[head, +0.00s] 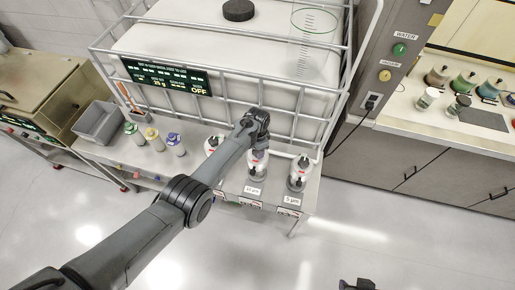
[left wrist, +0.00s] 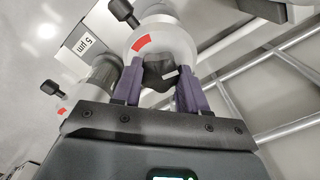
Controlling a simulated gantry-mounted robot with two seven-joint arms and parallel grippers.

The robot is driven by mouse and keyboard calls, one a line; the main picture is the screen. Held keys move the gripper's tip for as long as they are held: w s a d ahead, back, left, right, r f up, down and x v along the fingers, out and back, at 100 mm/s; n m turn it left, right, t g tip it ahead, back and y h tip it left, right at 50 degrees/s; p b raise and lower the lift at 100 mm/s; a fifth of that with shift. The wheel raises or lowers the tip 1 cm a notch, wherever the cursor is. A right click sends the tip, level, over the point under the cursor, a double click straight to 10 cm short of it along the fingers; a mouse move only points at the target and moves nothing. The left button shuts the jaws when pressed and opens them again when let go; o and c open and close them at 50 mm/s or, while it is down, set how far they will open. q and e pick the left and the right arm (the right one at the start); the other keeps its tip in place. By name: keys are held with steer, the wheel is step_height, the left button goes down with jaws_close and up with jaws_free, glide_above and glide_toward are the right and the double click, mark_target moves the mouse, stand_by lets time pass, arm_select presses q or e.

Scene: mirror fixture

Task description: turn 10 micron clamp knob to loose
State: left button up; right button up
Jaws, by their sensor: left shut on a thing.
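My left gripper (head: 257,152) is over the middle filter housing (head: 257,168), the one behind the 10 µm label (head: 252,190). In the left wrist view, my left gripper (left wrist: 160,88) has its two purple fingers closed on the sides of a black knob (left wrist: 157,72). The knob has a small white mark and sits on a clear round housing with a red band (left wrist: 144,43). In the head view the arm and gripper hide this knob. A dark part at the bottom edge, probably my right gripper (head: 357,284), is mostly cut off.
The 5 µm housing (head: 299,176) stands close on the right, and another housing (head: 213,145) on the left. A caged white tank (head: 240,52) with a display panel (head: 166,76) stands behind. Bottles (head: 154,138) and a grey bin (head: 99,121) are on the left.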

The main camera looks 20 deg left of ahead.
arm_select(q)
steer(key=n, duration=0.5)
steer(key=shift+n, duration=0.4)
steer(key=n, duration=0.9)
steer(key=shift+n+b, duration=0.4)
steer(key=n+b, duration=0.1)
steer(key=n, duration=0.3)
steer(key=shift+n, duration=0.4)
steer(key=o, duration=1.1)
steer(key=shift+c, duration=0.2)
